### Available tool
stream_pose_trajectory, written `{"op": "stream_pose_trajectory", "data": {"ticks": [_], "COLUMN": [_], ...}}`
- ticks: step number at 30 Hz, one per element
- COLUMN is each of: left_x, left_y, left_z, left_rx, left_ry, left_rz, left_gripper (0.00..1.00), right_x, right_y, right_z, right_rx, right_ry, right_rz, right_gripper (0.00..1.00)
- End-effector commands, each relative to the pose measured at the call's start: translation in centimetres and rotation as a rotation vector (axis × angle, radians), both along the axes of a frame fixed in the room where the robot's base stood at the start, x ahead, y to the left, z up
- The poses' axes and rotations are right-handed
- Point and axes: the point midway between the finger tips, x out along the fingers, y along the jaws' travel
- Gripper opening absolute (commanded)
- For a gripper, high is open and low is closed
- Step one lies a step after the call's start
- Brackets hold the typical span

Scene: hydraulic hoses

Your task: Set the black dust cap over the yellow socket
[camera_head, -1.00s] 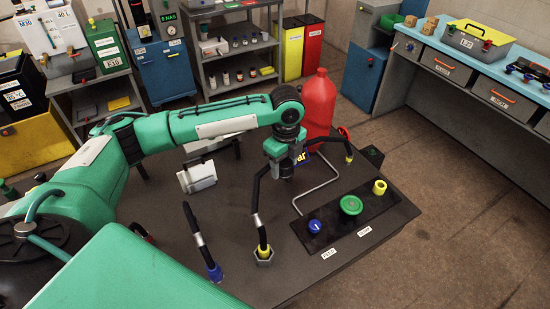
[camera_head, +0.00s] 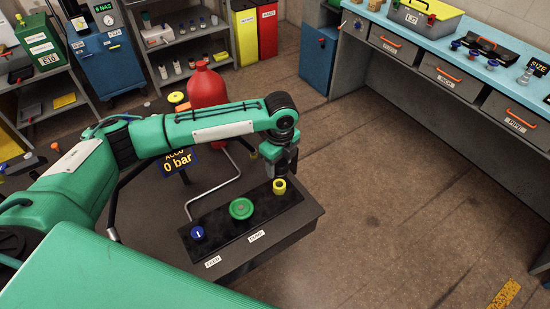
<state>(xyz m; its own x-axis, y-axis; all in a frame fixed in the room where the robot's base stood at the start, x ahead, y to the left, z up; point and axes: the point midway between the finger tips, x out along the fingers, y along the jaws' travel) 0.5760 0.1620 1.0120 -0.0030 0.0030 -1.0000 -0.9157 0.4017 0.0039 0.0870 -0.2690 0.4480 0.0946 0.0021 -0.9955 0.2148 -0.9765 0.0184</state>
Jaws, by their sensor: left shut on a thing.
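The yellow socket (camera_head: 279,187) stands at the right end of the dark panel (camera_head: 215,229), its open top facing up. My left gripper (camera_head: 283,172) points down just above and behind the socket, close to it in the picture. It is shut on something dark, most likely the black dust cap. The cap's outline cannot be told from the dark fingers, and I cannot tell whether it touches the socket. My right gripper is not in view.
The panel also bears a green round fitting (camera_head: 241,208) and a blue one (camera_head: 197,233). A bent metal pipe (camera_head: 188,204) runs behind them. A red bottle (camera_head: 206,88) and a "0 bar" display (camera_head: 178,162) stand beyond my arm. Open floor lies to the right.

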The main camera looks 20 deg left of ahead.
Motion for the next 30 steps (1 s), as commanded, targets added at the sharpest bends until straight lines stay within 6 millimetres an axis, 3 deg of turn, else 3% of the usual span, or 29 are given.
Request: {"op": "stream_pose_trajectory", "data": {"ticks": [7, 15, 21, 30], "left_x": [0.0, 0.0, 0.0, 0.0], "left_y": [-0.1, -0.1, -0.1, -0.1], "left_z": [-0.1, 0.0, 0.2, -2.9], "left_rx": [0.001, 0.001, 0.001, 0.0], "left_ry": [0.0, 0.0, 0.002, 0.001], "left_rz": [-0.002, -0.002, -0.008, -0.009], "left_gripper": [0.33, 0.33, 0.33, 0.33], "right_x": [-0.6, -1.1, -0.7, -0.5], "right_y": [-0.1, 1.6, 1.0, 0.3], "right_z": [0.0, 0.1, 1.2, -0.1], "right_rx": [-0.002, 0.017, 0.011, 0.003], "right_ry": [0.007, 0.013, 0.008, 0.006], "right_rz": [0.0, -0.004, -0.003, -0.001], "right_gripper": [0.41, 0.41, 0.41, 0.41]}}
